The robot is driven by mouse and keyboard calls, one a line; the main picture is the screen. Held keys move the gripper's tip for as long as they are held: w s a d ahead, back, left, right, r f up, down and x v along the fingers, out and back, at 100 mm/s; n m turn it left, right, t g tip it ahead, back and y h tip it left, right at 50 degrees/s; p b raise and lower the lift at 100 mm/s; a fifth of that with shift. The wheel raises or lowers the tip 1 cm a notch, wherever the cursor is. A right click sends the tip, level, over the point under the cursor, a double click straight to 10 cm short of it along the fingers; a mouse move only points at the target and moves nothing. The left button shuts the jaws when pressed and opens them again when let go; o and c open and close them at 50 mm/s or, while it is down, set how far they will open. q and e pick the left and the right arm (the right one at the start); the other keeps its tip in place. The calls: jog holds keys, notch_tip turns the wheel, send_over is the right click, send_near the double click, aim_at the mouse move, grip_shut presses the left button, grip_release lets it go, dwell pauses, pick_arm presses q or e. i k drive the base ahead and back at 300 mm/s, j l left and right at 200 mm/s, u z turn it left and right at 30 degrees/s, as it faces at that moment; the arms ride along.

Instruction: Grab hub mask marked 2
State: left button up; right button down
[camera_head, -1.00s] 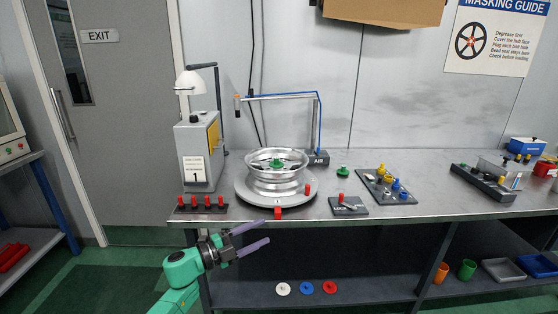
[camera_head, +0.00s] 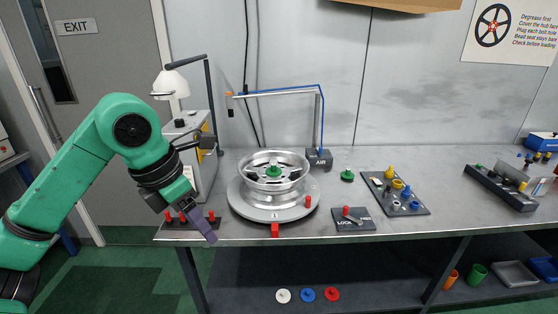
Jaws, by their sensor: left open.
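A green knobbed piece (camera_head: 347,175) stands on the table right of the wheel. Another green piece (camera_head: 274,171) sits at the centre of the silver wheel (camera_head: 274,187), which lies on a round grey turntable (camera_head: 240,209). No mark 2 is readable on either, so I cannot tell which is the named hub mask. My left gripper (camera_head: 206,228) is open at the table's front left edge, by the rack of red pegs (camera_head: 190,225). One purple finger shows clearly; the other is not clear. It is left of the wheel and apart from both green pieces. My right gripper is not in view.
A lever block (camera_head: 352,219) and a dark tray of coloured plugs (camera_head: 397,195) stand right of the wheel. An air arm (camera_head: 318,125) rises behind it. White (camera_head: 283,296), blue (camera_head: 308,295) and red (camera_head: 332,294) discs lie on the lower shelf.

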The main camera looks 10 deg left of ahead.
aim_at(273, 171)
jog(key=i, duration=1.5)
